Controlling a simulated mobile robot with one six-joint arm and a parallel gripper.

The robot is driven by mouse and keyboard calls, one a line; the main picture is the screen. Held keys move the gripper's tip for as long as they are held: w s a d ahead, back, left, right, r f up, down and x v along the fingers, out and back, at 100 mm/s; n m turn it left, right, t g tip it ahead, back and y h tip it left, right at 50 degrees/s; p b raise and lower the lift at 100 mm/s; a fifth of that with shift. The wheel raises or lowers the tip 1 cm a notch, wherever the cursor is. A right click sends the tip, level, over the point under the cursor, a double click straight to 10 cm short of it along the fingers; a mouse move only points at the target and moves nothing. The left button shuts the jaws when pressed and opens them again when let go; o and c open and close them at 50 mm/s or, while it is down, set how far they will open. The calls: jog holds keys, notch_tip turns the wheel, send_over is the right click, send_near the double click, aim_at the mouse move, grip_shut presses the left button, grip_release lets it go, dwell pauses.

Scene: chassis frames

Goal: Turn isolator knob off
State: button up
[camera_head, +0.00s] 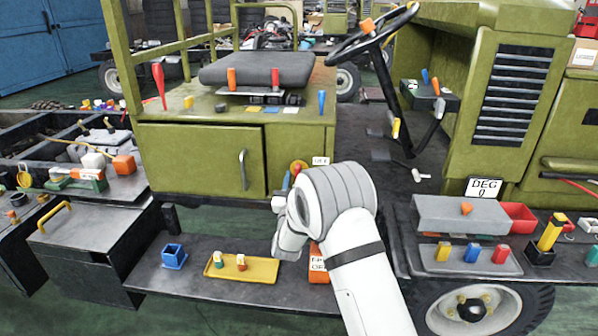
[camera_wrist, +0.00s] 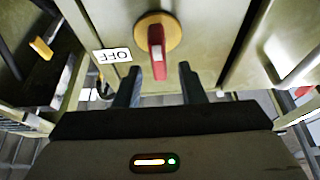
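The isolator knob (camera_wrist: 156,52) is a red handle on a round yellow plate on the green panel. Its handle runs up and down in the wrist view, crosswise to the direction of the OFF label (camera_wrist: 112,55), which appears upside down beside it. In the head view the knob (camera_head: 299,166) shows partly behind my arm, with the label (camera_head: 320,160) on its right. My gripper (camera_wrist: 160,69) is open. Its two fingers stand apart either side of the handle's near end in the picture. I cannot tell whether either finger touches it.
The green cabinet door (camera_head: 202,158) with a handle is left of the knob. Below is a dark step with a yellow tray (camera_head: 262,272) and a blue holder (camera_head: 174,256). A grey box (camera_head: 460,215) and red bin (camera_head: 520,218) stand on the right.

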jog(key=shift+x, duration=1.75)
